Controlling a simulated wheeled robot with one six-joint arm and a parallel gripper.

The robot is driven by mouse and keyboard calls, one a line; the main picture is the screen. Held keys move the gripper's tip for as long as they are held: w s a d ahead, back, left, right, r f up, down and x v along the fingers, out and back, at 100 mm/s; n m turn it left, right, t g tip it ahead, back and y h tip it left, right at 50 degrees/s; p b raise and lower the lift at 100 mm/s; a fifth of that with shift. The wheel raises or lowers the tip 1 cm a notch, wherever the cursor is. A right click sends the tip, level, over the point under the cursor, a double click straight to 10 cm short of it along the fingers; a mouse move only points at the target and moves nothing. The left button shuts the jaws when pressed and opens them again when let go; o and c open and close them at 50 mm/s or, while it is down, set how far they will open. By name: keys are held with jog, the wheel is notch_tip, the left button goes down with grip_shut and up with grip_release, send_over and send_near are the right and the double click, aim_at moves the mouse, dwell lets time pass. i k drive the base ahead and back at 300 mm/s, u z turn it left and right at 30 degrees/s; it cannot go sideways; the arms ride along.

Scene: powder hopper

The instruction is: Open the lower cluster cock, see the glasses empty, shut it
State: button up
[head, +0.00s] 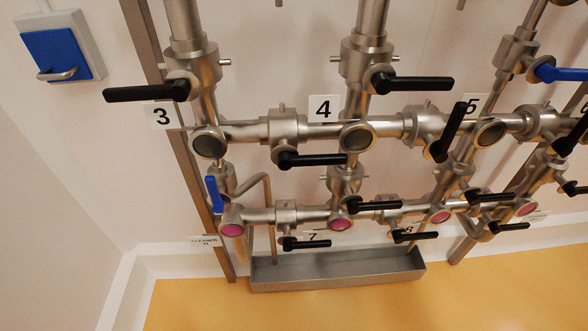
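The lower pipe run carries several round sight glasses filled with pink, among them the left one (233,230), a middle one (339,225) and one further right (440,217). Black-handled cocks sit along this run: one by label 7 (307,243), one by label 8 (416,237) and one at the right (510,227). Their handles point right, roughly along the pipe. Which one is the lower cluster cock I cannot tell. A blue lever (213,194) stands upright at the left end. The upper glasses (210,144) look grey, without pink. My gripper is not in view.
A steel drip trough (335,281) lies below the pipes on the yellow floor (370,308). Upper black handles (147,93) and a blue one (560,73) stick out from the pipes. A blue wall box (57,55) hangs at upper left. The floor in front is clear.

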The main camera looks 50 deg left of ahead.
aim_at(218, 203)
jog(key=z, duration=0.5)
jog(key=k, duration=0.6)
jog(key=u, duration=1.3)
